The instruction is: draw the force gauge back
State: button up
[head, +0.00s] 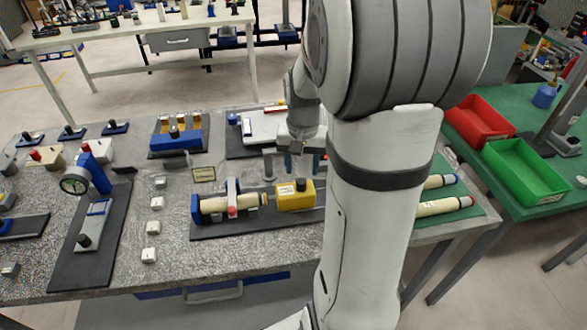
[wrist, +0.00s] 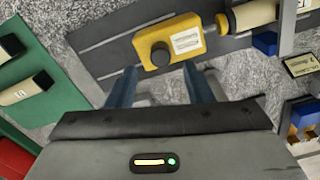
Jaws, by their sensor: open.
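The force gauge (head: 295,197) is a yellow block with a black knob and a white label, sitting on a dark rail plate (head: 225,228). In the wrist view the gauge (wrist: 183,46) lies just beyond my fingertips. A yellow tip on its left side in the head view faces the end of a cream foam cylinder (head: 214,205); I cannot tell whether they touch. The cylinder lies in a blue holder with a red-marked clamp. My gripper (head: 293,165) is open and empty, behind the gauge in the head view. Its two fingers (wrist: 160,88) stand apart with nothing between them.
Cream cylinders (head: 444,207) lie on a green mat to the right, partly behind my arm. A blue fixture (head: 176,141) and a white device (head: 262,126) stand behind. A dial gauge stand (head: 76,186) is at left. Small white blocks (head: 152,228) lie left of the rail plate.

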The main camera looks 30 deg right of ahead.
aim_at(301, 181)
notch_tip(301, 181, down, 5)
jog(key=shift+r, duration=0.1)
dwell(0.3)
grip_shut()
dwell(0.5)
